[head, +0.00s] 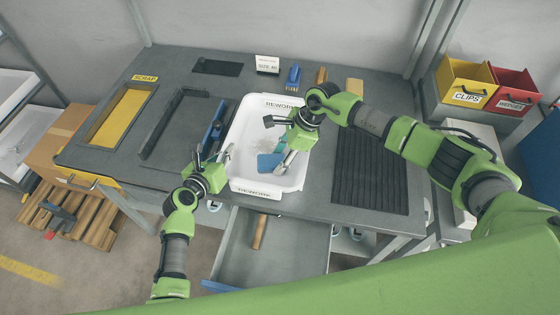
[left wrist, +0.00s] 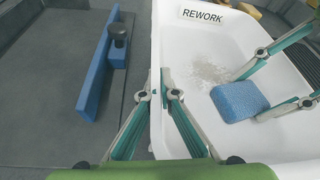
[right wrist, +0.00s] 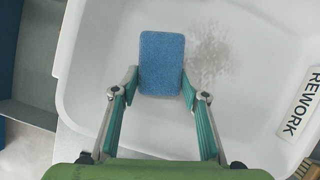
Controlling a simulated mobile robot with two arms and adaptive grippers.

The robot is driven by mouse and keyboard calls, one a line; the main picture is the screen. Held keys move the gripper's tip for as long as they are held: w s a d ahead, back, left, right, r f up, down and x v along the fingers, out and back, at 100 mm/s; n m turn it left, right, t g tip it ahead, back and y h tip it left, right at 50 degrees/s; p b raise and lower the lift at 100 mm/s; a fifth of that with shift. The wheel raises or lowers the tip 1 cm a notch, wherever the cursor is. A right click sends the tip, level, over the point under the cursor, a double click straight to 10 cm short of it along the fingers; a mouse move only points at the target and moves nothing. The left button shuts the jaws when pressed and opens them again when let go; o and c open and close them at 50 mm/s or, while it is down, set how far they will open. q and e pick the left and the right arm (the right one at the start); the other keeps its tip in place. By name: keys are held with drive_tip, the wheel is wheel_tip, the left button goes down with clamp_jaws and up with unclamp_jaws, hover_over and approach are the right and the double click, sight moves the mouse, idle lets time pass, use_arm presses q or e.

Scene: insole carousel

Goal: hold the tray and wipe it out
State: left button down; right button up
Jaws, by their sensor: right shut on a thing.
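The white tray (head: 246,135), labelled REWORK, lies on the grey bench; its wall also shows in the left wrist view (left wrist: 215,40). A blue sponge (head: 268,162) is inside it, clear in the right wrist view (right wrist: 162,62). Greyish-brown dirt (right wrist: 208,52) lies on the tray floor beside the sponge. My right gripper (right wrist: 161,88) is shut on the sponge, a finger on each side, low over the floor. My left gripper (head: 212,156) is at the tray's left wall, one finger outside and one inside. Its fingers (left wrist: 159,97) look apart, with the wall between them.
A blue bar with a black knob (left wrist: 106,50) lies left of the tray. A ribbed black mat (head: 370,175) is on the right. An open drawer (head: 285,245) below the front edge holds a wooden-handled tool (head: 260,232). A SIZE 40 card (head: 267,64) and brushes stand behind.

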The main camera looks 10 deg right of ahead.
drive_tip(key=shift+w+d+f, duration=0.1)
drive_tip(key=shift+w+d, duration=0.1)
drive_tip(key=shift+w, duration=0.9)
drive_tip(key=shift+w+d+f, duration=0.1)
drive_tip(key=shift+w+d, duration=0.05)
drive_tip(key=shift+w, duration=0.95)
drive_tip(key=shift+w+r, duration=0.1)
